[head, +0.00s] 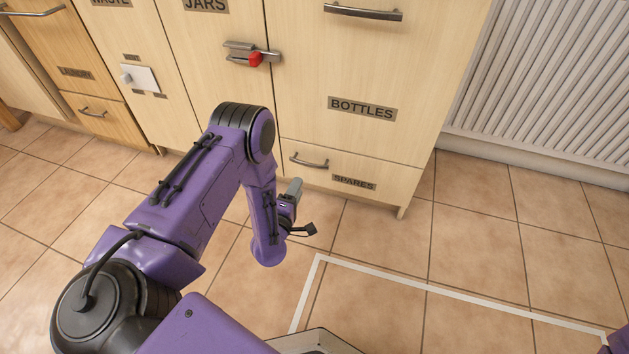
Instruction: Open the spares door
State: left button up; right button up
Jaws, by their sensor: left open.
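The spares door (354,177) is the low, wide wooden panel under the bottles door, with a dark "SPARES" label on it. It looks closed, flush with the cabinet front. Its metal bar handle (309,161) is at the panel's upper left. My left gripper (296,188) is in front of the cabinet, below and slightly left of the handle in the picture. It is open, with a gap to the handle, and holds nothing that I can see. Its fingers are small and partly hidden by my purple wrist. My right gripper is not in view.
Above is the bottles door (420,75) with a bar handle. The jars door (215,65) to its left has a latch with a red tab (256,59). A white radiator (545,85) stands at right. The tiled floor (480,235) with a white line (440,292) is clear.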

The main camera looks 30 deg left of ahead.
aim_at(308, 165)
pick_arm(q)
jog(key=b+x, duration=0.4)
jog(key=x, duration=0.7)
jog(key=shift+w+a, duration=0.15)
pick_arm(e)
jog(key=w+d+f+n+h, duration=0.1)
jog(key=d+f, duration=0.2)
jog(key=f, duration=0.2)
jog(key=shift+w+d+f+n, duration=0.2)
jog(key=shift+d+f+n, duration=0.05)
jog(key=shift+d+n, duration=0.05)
pick_arm(q)
jog(key=shift+c, duration=0.3)
jog(key=shift+n, duration=0.3)
grip_shut()
